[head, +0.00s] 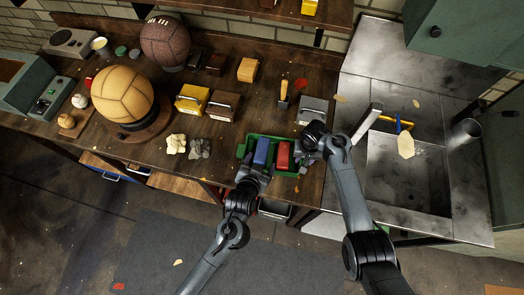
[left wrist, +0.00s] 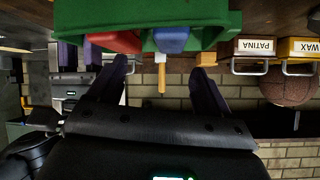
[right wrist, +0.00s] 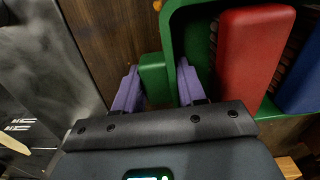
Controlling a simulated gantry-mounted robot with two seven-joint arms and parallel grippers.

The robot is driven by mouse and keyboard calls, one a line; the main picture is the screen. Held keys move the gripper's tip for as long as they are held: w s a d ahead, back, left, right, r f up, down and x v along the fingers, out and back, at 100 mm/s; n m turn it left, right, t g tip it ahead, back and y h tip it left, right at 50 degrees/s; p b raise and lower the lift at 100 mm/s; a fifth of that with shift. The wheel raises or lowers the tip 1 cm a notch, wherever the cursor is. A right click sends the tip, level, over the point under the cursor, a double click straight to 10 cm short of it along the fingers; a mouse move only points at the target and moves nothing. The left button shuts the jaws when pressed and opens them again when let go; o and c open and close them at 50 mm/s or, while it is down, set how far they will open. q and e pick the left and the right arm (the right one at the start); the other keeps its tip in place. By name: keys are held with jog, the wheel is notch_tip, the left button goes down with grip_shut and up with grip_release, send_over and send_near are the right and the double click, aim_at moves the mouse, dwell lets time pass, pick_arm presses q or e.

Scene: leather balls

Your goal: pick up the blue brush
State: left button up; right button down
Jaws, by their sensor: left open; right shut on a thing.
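The blue brush (head: 262,152) lies in a green tray (head: 250,138) beside a red brush (head: 283,155). My left gripper (head: 260,173) is open at the tray's front side. In the left wrist view, the picture is upside down; nothing is between the fingers (left wrist: 160,85), and the blue brush (left wrist: 172,38) shows over the tray's rim (left wrist: 140,14). My right gripper (head: 303,150) is at the tray's right end. In the right wrist view, its fingers (right wrist: 156,88) are shut on a green part of the tray (right wrist: 153,78), next to the red brush (right wrist: 252,60).
A yellow box (head: 192,98) and a brown box (head: 222,105) stand behind the tray. Pale and grey crumpled cloths (head: 187,146) lie to its left. A wooden-handled tool (head: 284,92) is behind it. A metal sink (head: 405,175) is at right.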

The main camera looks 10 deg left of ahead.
aim_at(262, 149)
pick_arm(q)
jog(key=shift+w+a+f+n+t+y, duration=0.15)
jog(key=shift+w+f+n, duration=0.3)
jog(key=shift+w+f, duration=0.65)
jog(key=shift+w+a+f+n+t+y, duration=0.15)
jog(key=shift+w+f+n, duration=0.45)
jog(key=shift+w, duration=0.95)
jog(key=shift+w+a+f+n+t+y, duration=0.1)
jog(key=shift+w+f+n+t, duration=0.2)
jog(key=shift+w+f, duration=0.85)
jog(key=shift+w+r, duration=0.2)
jog(key=shift+r, duration=0.05)
jog(key=shift+c, duration=0.4)
jog(key=c, duration=1)
jog(key=shift+c, duration=0.2)
notch_tip(262, 149, up, 10)
jog(key=shift+r, duration=0.1)
